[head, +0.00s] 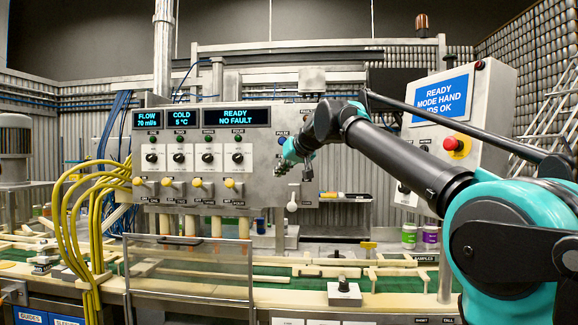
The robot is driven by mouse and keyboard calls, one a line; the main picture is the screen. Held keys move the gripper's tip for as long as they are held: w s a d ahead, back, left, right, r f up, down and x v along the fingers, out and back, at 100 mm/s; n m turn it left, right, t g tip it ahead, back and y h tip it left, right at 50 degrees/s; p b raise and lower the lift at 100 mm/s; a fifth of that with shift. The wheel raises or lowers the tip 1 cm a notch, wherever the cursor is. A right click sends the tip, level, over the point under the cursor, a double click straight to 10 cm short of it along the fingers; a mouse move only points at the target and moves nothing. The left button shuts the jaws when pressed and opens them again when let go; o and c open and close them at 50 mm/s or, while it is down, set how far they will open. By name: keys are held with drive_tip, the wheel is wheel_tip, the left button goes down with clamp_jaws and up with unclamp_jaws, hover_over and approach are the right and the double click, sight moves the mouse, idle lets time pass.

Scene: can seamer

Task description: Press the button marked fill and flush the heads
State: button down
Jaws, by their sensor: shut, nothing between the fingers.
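The grey control panel (200,195) stands upright left of centre. It carries several black knobs, yellow-tipped levers and small green lamps. A small blue button (281,140) sits near its right side under a small label that seems to read PULSE. I cannot read a fill mark on any button; my gripper and wrist hide part of the panel's right side.
Displays on the panel read READY NO FAULT (237,117), FLOW and COLD. A right-hand cabinet (488,90) has a red emergency button (452,144). Yellow hoses (72,215) hang at left. A clear guard (190,268) and small box (344,292) stand along the green conveyor.

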drive_tip(key=shift+w+a+r, duration=0.1)
drive_tip(key=shift+a+r, duration=0.1)
drive_tip(key=shift+r, duration=0.9)
drive_tip(key=shift+w, duration=0.1)
drive_tip(key=w, duration=0.8)
drive_tip(key=shift+w+d, duration=0.2)
drive_tip(key=shift+w, duration=0.1)
drive_tip(key=shift+w, duration=0.1)
idle(0.6)
drive_tip(key=shift+w, duration=0.3)
drive_tip(key=shift+w, duration=0.45)
idle(0.7)
drive_tip(key=shift+s, duration=0.9)
